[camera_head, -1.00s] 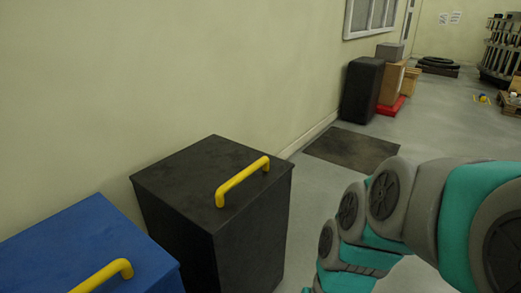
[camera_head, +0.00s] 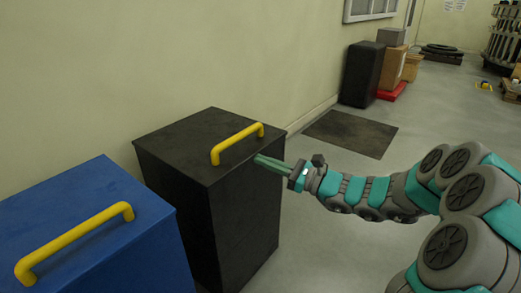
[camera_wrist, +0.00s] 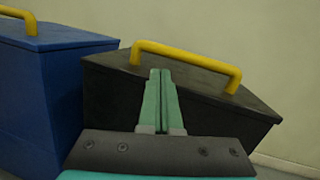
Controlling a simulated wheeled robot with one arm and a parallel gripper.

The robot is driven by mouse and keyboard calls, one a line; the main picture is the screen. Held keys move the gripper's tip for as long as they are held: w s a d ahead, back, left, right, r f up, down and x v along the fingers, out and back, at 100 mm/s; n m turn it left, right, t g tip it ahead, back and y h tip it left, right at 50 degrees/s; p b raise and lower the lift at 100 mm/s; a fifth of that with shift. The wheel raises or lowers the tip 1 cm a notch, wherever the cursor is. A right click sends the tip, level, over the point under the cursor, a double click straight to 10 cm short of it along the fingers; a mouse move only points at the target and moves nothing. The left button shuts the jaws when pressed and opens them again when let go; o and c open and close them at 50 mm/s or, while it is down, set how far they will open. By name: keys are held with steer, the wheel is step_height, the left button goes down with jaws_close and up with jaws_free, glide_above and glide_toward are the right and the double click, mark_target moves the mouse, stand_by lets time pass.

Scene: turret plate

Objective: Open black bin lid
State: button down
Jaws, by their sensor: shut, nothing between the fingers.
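The black bin (camera_head: 245,220) stands against the wall with its flat black lid (camera_head: 185,142) closed. A yellow bar handle (camera_head: 237,143) is fixed on the lid near its right edge. In the wrist view the black bin (camera_wrist: 215,112) lies ahead, with its yellow handle (camera_wrist: 187,58) running across the top. My gripper (camera_head: 258,159) is at the right side of the bin, close to the lid's edge and just below the handle. Its green fingers (camera_wrist: 160,75) are shut together and point toward the handle. I cannot tell whether the fingertips touch the bin.
A blue bin (camera_head: 90,235) with its own yellow handle (camera_head: 75,242) stands left of the black bin. Open floor (camera_head: 320,230) lies to the right, with a dark mat (camera_head: 350,132) farther off. A black container (camera_head: 361,75) and boxes (camera_head: 392,68) stand along the wall.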

mark_target(258, 147)
steer(key=w+d+f+m+t+h, duration=0.1)
steer(key=w+d+f+m+t, duration=0.1)
steer(key=w+d+m+t, duration=0.3)
steer(key=shift+n+g, duration=0.4)
steer(key=shift+g, duration=0.3)
steer(key=x, duration=0.8)
steer(key=shift+f, duration=0.25)
steer(key=shift+w+a+r, duration=0.15)
steer(key=shift+w+a, duration=0.2)
steer(key=shift+a, duration=0.05)
steer(key=shift+r, duration=0.1)
